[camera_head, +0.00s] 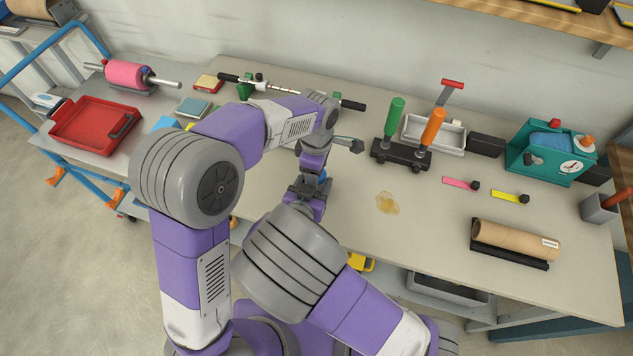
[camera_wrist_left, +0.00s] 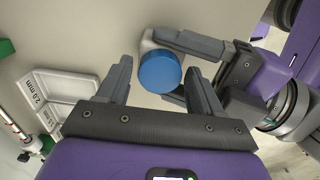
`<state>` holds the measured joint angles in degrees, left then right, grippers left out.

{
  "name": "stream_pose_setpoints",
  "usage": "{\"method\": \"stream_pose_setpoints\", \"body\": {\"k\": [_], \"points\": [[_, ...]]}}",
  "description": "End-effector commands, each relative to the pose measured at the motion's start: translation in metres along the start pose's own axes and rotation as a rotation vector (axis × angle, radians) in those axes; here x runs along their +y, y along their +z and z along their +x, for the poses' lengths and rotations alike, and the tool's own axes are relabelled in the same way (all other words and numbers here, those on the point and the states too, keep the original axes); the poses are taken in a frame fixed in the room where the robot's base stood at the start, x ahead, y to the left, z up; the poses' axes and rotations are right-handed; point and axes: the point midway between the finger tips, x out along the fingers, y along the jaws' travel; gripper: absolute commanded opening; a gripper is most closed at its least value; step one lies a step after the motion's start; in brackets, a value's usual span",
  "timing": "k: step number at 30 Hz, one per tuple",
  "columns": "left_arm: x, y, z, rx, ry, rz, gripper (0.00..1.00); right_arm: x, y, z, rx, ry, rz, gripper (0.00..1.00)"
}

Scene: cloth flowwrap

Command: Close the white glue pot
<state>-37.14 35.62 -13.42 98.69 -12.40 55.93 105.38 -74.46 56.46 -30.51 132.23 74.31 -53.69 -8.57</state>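The white glue pot (camera_wrist_left: 158,38) shows in the left wrist view, mostly hidden under a round blue cap (camera_wrist_left: 160,72). Whether the cap is fully seated I cannot tell. My left gripper (camera_wrist_left: 159,64) is open, its two fingers on either side of the cap with small gaps. My right gripper (camera_wrist_left: 184,66) comes in from the right, with one finger on each side of the pot's body, apparently shut on it. In the head view the pot is mostly hidden among my grippers near the table's middle, where a little blue (camera_head: 322,174) shows.
A black stand with green and orange handles (camera_head: 402,153) is right of my grippers. A yellowish stain (camera_head: 387,203) is on the table (camera_head: 350,225). A teal machine (camera_head: 548,150) and a brown roll (camera_head: 515,239) are farther right. A red tray (camera_head: 92,126) is at the left.

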Motion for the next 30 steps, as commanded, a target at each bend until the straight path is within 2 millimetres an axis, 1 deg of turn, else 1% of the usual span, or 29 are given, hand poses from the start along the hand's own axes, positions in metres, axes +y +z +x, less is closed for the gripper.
{"method": "stream_pose_setpoints", "body": {"k": [1, 9, 10, 13, 18, 21, 29, 30], "points": [[0.0001, 0.0000, -0.0002, 0.000, 0.000, 0.000, 0.57, 0.0000, -0.0001, 0.0000, 0.000, 0.000, 0.000, 0.00], [0.0001, 0.0000, -0.0004, 0.000, 0.000, 0.000, 0.16, 0.0000, 0.0000, 0.0000, 0.000, 0.000, 0.000, 0.00], [0.0001, 0.0000, -0.0004, 0.000, 0.000, 0.000, 0.12, 0.0000, 0.0000, 0.0000, 0.000, 0.000, 0.000, 0.00], [0.0001, 0.0000, -0.0004, 0.000, 0.000, 0.026, 0.12, 0.0000, 0.0000, 0.0000, 0.000, 0.000, 0.000, 0.00], [0.0001, -0.0001, -0.0003, -0.001, 0.000, 0.204, 0.12, 0.0000, 0.0000, 0.0000, 0.000, 0.000, 0.000, 0.00], [0.0001, 0.0000, -0.0004, -0.001, 0.000, 0.271, 0.12, -0.0001, 0.0000, -0.0001, 0.000, 0.000, 0.000, 0.00], [0.0002, 0.0001, -0.0005, 0.000, 0.001, 0.281, 0.12, -0.0001, 0.0000, -0.0001, 0.000, 0.000, 0.000, 0.00], [0.0002, 0.0001, -0.0005, 0.000, 0.001, 0.281, 0.51, -0.0001, 0.0000, -0.0001, 0.000, 0.000, 0.000, 0.00]]}}
